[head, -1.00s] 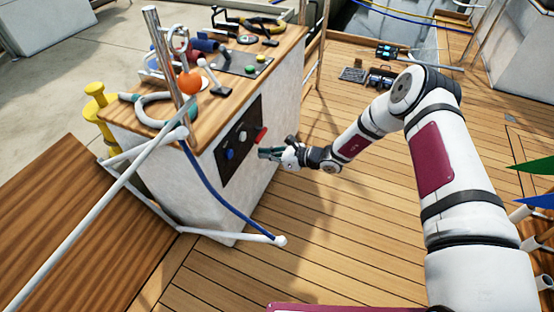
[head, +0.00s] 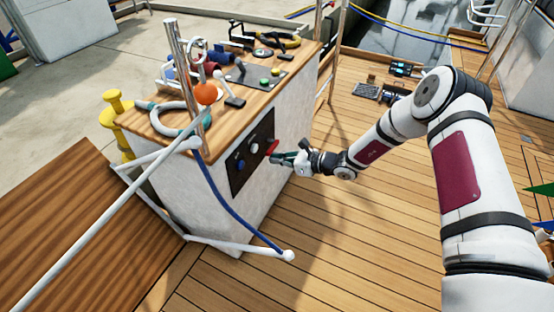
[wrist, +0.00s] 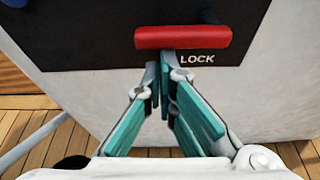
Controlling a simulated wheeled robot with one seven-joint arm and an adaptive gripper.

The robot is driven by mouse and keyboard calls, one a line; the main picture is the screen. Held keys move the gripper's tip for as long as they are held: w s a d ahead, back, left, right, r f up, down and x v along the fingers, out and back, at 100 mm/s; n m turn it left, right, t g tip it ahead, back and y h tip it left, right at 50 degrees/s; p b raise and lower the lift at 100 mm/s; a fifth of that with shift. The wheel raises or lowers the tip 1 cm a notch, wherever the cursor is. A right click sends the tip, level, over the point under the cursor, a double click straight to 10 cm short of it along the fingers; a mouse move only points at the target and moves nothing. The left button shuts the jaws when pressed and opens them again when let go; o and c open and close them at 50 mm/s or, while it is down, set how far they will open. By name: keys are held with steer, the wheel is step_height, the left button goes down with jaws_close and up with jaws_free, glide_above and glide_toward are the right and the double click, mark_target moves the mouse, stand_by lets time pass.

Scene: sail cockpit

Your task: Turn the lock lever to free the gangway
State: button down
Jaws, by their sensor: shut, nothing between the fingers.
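The red lock lever (head: 272,147) is on the dark panel on the console's side. In the wrist view the lever (wrist: 183,37) lies level across the picture, with the word LOCK just below it to the right. My gripper (head: 277,158) is at the panel, close to the lever. In the wrist view my gripper (wrist: 163,72) is shut and empty, its fingertips just below the lever's lower edge. I cannot tell whether they touch it. A brown plank walkway (head: 75,225) with a white rail at the left looks like the gangway.
A blue knob (head: 240,163) and a pale knob (head: 254,149) sit beside the lever. The wooden console top (head: 181,123) is crowded with gear. A blue rope (head: 222,200) hangs before the console. Open deck (head: 330,235) lies to the right.

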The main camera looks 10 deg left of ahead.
mark_target(268, 151)
steer(key=shift+s+r+m+p, duration=0.1)
steer(key=shift+r+m+p, duration=0.2)
steer(key=shift+m, duration=0.1)
step_height(268, 151, up, 3)
steer(key=m+g+y, duration=0.1)
steer(key=m, duration=0.2)
steer(key=m+g+y+p, duration=0.1)
steer(key=m+g, duration=0.1)
steer(key=shift+s+r+m, duration=0.1)
steer(key=shift+r+m, duration=0.1)
steer(key=shift+m, duration=0.2)
steer(key=r+m+y, duration=0.1)
steer(key=m, duration=0.1)
steer(key=w+r+m+g, duration=0.1)
steer(key=m, duration=0.2)
steer(key=shift+w+d+r+y+b, duration=0.1)
steer(key=shift+d+r+y+b, duration=0.1)
steer(key=shift+y+b, duration=0.2)
steer(key=shift+w+d+r+m, duration=0.15)
steer(key=shift+w+r+m, duration=0.25)
steer(key=shift+m, duration=0.2)
steer(key=shift+w, duration=0.15)
